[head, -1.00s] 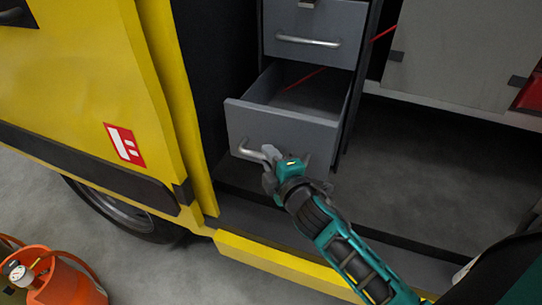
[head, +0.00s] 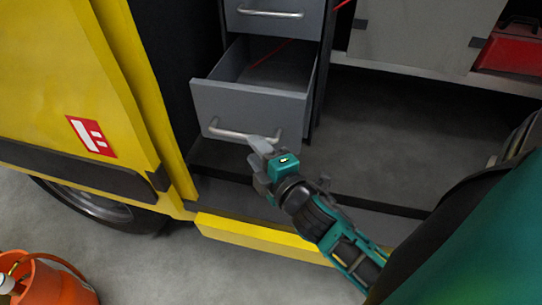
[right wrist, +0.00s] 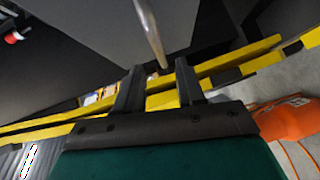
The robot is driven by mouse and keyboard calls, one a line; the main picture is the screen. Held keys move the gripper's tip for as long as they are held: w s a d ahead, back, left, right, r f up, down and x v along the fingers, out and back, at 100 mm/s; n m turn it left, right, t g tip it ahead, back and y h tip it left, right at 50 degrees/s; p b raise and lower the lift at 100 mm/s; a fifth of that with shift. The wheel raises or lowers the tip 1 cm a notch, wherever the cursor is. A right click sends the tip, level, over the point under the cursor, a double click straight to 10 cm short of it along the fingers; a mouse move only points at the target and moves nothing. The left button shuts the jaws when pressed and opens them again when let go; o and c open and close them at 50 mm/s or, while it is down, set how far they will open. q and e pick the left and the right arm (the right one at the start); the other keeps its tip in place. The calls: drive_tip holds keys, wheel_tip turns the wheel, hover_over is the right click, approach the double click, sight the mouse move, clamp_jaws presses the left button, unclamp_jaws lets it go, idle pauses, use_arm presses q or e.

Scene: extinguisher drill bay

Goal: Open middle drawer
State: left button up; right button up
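My right gripper (head: 257,153) is at the right end of the open drawer's handle. In the right wrist view my right gripper (right wrist: 160,68) has its fingers apart, with the handle (right wrist: 152,35) reaching down to between the fingertips, not clamped. My left gripper is not in view.
The yellow vehicle side (head: 70,75) stands left of the cabinet, with a yellow sill (head: 255,236) below. An orange cylinder (head: 55,285) is at the lower left. A red case (head: 512,48) sits at the upper right. The dark floor right of the drawer is clear.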

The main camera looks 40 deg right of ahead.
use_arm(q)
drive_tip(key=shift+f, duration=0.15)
use_arm(e)
drive_tip(key=s, duration=0.5)
drive_tip(key=shift+s+a+r, duration=0.15)
drive_tip(key=shift+s+r, duration=0.1)
drive_tip(key=shift+r, duration=0.15)
use_arm(q)
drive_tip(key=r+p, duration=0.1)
drive_tip(key=p, duration=0.1)
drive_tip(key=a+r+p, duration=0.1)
drive_tip(key=p, duration=0.1)
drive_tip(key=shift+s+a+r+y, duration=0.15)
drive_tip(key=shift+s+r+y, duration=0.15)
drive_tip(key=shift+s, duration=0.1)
use_arm(e)
drive_tip(key=s+a+f+m+g+y, duration=0.1)
drive_tip(key=s+a+f+m+g, duration=0.1)
drive_tip(key=f+m, duration=0.4)
drive_tip(key=s+a+f+m+g+y, duration=0.2)
drive_tip(key=a+f+m+g, duration=0.1)
drive_tip(key=f+m, duration=0.3)
drive_tip(key=shift+s+a+m+g, duration=0.15)
drive_tip(key=shift+m+g, duration=0.15)
drive_tip(key=shift+m, duration=0.2)
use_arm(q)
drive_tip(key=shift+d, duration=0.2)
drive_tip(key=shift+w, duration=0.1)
